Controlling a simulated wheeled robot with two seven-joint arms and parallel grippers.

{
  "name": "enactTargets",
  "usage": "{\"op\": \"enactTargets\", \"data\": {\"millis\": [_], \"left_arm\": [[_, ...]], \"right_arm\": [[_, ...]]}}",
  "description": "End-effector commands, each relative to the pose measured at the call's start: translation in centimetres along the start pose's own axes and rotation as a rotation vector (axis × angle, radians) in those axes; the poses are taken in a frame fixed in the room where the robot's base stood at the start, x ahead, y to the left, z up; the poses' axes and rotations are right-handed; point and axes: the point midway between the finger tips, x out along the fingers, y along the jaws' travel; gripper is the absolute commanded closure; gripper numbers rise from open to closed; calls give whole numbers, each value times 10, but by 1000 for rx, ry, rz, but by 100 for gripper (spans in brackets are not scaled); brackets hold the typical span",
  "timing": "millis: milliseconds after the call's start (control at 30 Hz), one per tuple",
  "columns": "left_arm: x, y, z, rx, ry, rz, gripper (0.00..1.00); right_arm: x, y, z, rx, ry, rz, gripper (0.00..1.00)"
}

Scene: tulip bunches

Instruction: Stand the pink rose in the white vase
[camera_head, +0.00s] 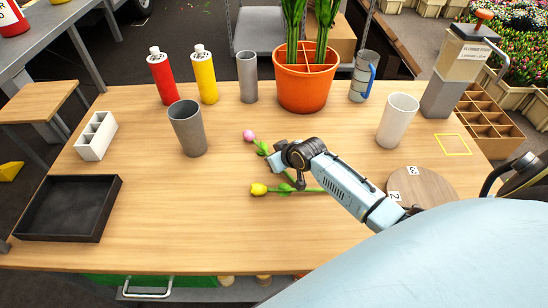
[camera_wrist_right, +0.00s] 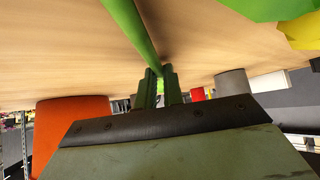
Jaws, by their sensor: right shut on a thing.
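The pink rose (camera_head: 249,135) lies on the wooden table, left of the middle, with its bloom pointing up and left. Its green stem (camera_wrist_right: 130,22) runs between the fingers of my right gripper (camera_wrist_right: 158,88) in the right wrist view. In the head view my right gripper (camera_head: 279,160) is low over the stem, and the wrist hides its fingertips and part of the stem. The white vase (camera_head: 398,122) stands upright and apart at the right of the table. My left gripper is not in view.
A yellow tulip (camera_head: 258,189) lies just in front of the rose. A grey vase (camera_head: 187,130) stands to the left. The orange pot (camera_head: 304,85), grey cup (camera_head: 247,78) and a pitcher (camera_head: 361,77) stand behind. A round wooden board (camera_head: 425,186) lies front right.

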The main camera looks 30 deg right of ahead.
Motion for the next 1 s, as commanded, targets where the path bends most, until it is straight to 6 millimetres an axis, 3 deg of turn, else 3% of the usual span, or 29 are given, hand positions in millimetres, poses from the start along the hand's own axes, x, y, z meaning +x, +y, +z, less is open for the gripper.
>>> {"op": "enactTargets", "data": {"millis": [200,233,400,767,1000], "left_arm": [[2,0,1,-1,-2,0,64],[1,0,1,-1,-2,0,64],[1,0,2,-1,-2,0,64],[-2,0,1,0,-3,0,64],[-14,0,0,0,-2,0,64]], "right_arm": [[2,0,2,0,0,0,100],[2,0,2,0,0,0,88],[2,0,2,0,0,0,69],[-3,0,-1,0,-1,0,69],[-40,0,-1,-2,0,0,69]]}}
